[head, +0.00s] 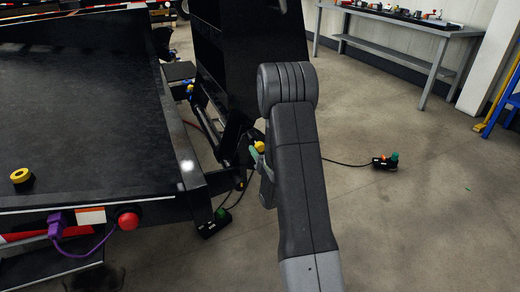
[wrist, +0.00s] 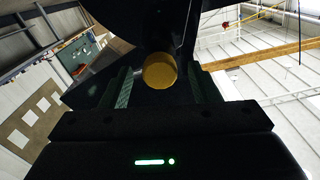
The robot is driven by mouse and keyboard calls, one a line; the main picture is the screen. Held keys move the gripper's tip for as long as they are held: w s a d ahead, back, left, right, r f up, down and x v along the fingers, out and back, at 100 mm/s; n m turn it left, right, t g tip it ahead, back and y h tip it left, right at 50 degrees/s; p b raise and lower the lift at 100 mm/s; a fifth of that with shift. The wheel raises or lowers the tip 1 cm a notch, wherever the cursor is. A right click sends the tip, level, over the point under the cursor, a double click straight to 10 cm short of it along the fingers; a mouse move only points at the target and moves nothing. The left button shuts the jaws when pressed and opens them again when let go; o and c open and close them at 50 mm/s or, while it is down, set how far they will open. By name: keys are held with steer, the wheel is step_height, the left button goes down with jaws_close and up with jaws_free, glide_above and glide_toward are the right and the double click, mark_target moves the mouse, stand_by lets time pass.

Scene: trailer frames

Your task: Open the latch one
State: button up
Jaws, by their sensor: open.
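A round yellow knob (wrist: 160,70) on a dark part of the trailer frame lies between the two fingers of my gripper (wrist: 160,78) in the wrist view. The fingers are apart, with a gap on each side of the knob. In the head view, a small yellow knob (head: 259,146) shows just left of my arm, beside a greenish finger of my gripper (head: 258,162). My arm hides most of the gripper there. Whether this knob is latch one, I cannot tell; no label is readable.
The black trailer bed (head: 90,100) fills the left, with a yellow ring-shaped piece (head: 21,176) and a red button (head: 128,220) at its edge. A black box (head: 214,223) and a cabled control box (head: 385,162) lie on the floor. A workbench (head: 400,22) stands behind; the right floor is mostly clear.

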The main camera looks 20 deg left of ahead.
steer(key=shift+x, duration=1.15)
jaws_close()
steer(key=shift+s+d+f+b, duration=0.1)
steer(key=shift+d+f+b, duration=0.1)
steer(key=shift+b, duration=0.15)
steer(key=b+v, duration=0.1)
steer(key=v, duration=0.2)
steer(key=shift+s+d+r, duration=0.1)
steer(key=shift+s+d, duration=0.15)
steer(key=shift+r, duration=0.15)
jaws_free()
steer(key=shift+w, duration=0.1)
steer(key=p+v, duration=0.1)
steer(key=v, duration=1.2)
steer(key=shift+s+d+p, duration=0.2)
steer(key=shift+s+p, duration=0.1)
steer(key=shift+s, duration=0.05)
